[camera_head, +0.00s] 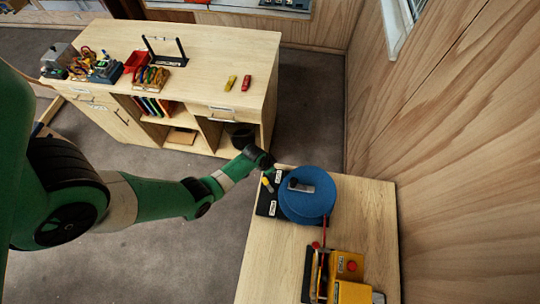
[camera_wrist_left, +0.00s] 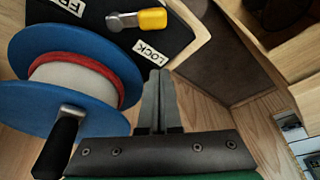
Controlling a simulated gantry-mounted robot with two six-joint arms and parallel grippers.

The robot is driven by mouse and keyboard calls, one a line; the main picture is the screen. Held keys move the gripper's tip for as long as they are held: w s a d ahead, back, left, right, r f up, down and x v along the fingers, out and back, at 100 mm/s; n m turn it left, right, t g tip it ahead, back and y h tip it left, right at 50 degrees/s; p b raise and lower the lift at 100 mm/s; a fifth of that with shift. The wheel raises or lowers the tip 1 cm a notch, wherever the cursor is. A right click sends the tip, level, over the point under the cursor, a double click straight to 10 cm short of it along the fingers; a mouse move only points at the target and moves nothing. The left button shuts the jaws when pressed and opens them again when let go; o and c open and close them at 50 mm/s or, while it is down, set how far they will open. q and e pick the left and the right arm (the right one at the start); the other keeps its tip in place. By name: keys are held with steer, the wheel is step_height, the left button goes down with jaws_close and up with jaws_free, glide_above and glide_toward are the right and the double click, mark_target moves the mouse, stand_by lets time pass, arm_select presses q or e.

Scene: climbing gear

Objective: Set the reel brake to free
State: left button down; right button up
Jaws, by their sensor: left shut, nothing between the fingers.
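The blue reel (camera_head: 307,195) with its crank stands on the near table. In the left wrist view the reel (camera_wrist_left: 65,80) shows a red and white winding and a black crank handle (camera_wrist_left: 58,145). Beside it on a black plate is the brake lever (camera_wrist_left: 152,19), with a yellow grip and metal shank. The grip points right, nearer the LOCK label (camera_wrist_left: 150,52) than the partly cut-off FREE label (camera_wrist_left: 70,6). The lever also shows in the head view (camera_head: 267,184). My left gripper (camera_wrist_left: 158,78) is shut and empty, its tips by the LOCK label, apart from the lever.
A yellow device (camera_head: 345,266) with a red button stands at the table's near side, with a red strip running to the reel. A wooden wall (camera_head: 450,130) bounds the right. A workbench (camera_head: 200,60) with climbing gear stands behind.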

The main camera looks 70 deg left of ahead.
mark_target(278, 173)
arm_select(q)
steer(key=b+x, duration=0.3)
steer(key=x, duration=0.3)
steer(key=shift+f, duration=0.3)
steer(key=s+p, duration=0.1)
steer(key=s+r+p, duration=0.1)
steer(key=s, duration=0.1)
steer(key=shift+d+r+p, duration=0.2)
steer(key=shift+d+p, duration=0.2)
steer(key=shift+s+d, duration=0.1)
steer(key=shift+s, duration=0.2)
steer(key=shift+s+f, duration=0.2)
arm_select(e)
steer(key=shift+f, duration=0.85)
